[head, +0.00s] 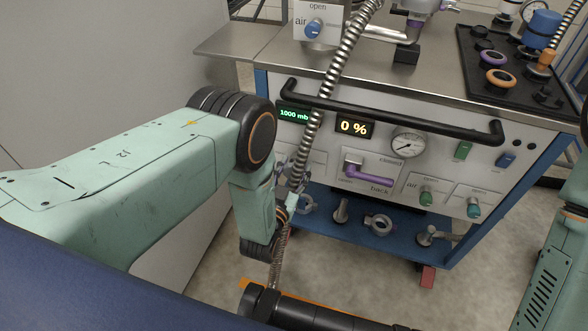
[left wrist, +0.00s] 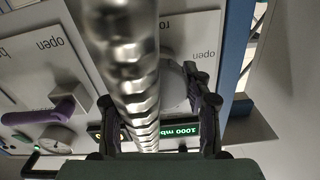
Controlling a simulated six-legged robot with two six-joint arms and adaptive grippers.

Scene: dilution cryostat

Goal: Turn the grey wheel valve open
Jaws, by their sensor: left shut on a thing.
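The grey wheel valve (left wrist: 174,82) shows in the left wrist view as a rounded grey shape on the white panel, partly hidden behind a ribbed metal hose. My left gripper (left wrist: 152,88) is at the wheel and shut on it. In the head view the left gripper (head: 284,178) is at the panel's left end, mostly behind my arm and the hose, and the wheel cannot be made out. My right gripper is out of view.
The ribbed hose (head: 335,85) runs down close in front of the left gripper. A black handrail (head: 400,112) crosses the panel top. The display (head: 354,127) reads 0 %. A purple lever (head: 368,173), a gauge (head: 408,145) and green knobs (head: 427,196) sit to the right.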

